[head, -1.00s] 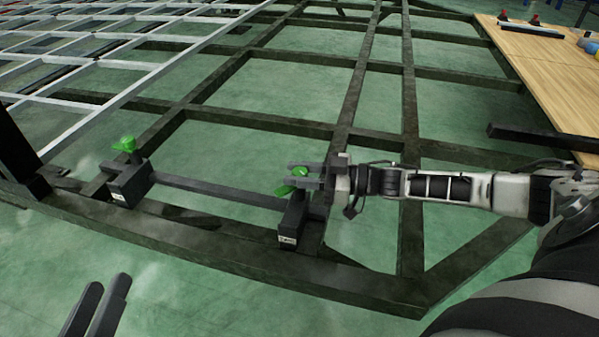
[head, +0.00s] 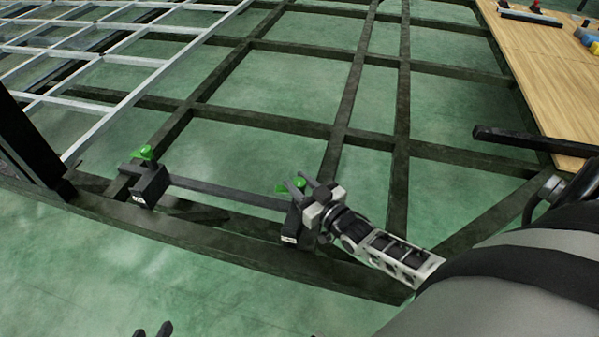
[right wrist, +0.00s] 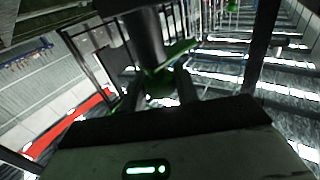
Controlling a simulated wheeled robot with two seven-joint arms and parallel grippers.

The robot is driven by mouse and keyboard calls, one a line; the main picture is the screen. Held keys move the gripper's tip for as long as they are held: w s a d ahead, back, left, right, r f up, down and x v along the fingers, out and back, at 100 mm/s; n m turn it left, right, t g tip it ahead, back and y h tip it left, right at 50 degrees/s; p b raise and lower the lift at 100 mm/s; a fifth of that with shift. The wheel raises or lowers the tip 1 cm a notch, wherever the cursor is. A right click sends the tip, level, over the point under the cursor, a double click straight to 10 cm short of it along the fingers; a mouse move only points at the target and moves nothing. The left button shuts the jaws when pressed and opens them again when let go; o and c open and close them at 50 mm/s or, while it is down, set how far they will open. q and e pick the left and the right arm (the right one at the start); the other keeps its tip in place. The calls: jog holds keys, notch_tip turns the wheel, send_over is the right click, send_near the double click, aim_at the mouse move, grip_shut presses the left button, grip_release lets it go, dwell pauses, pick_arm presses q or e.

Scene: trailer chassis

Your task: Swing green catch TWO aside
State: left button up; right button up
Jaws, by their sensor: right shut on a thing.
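One green catch (head: 283,188) sits on the dark block (head: 292,226) at the right end of a dark crossbar. My right gripper (head: 301,184) is shut on this catch, its fingers partly hiding it. In the right wrist view the green catch (right wrist: 160,82) shows between the fingers. A second green catch (head: 146,152) stands on the block (head: 150,185) at the bar's left end, with nothing touching it. Both blocks bear small white labels, too small to read. My left gripper (head: 152,331) shows only its fingertips at the bottom edge, apart and empty.
The dark crossbar (head: 225,192) joins the two blocks above the dark chassis frame (head: 230,250). A dark post (head: 30,145) rises at the left. A wooden table (head: 540,75) with small items stands at the upper right. Green floor lies open in front.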

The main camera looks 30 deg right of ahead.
jog(key=shift+a+m+h, duration=0.1)
jog(key=shift+m+h, duration=0.3)
pick_arm(q)
jog(key=shift+s+a+r+p, duration=0.15)
jog(key=shift+r+p, duration=0.2)
jog(key=shift+r, duration=0.2)
jog(key=shift+s+a+r+p, duration=0.1)
jog(key=shift+a+r+p, duration=0.05)
jog(key=shift+r+p, duration=0.3)
pick_arm(e)
jog(key=shift+m+h, duration=0.7)
jog(key=shift+h, duration=0.6)
pick_arm(q)
jog(key=shift+w, duration=0.1)
pick_arm(e)
jog(key=o, duration=0.9)
jog(key=shift+o, duration=0.2)
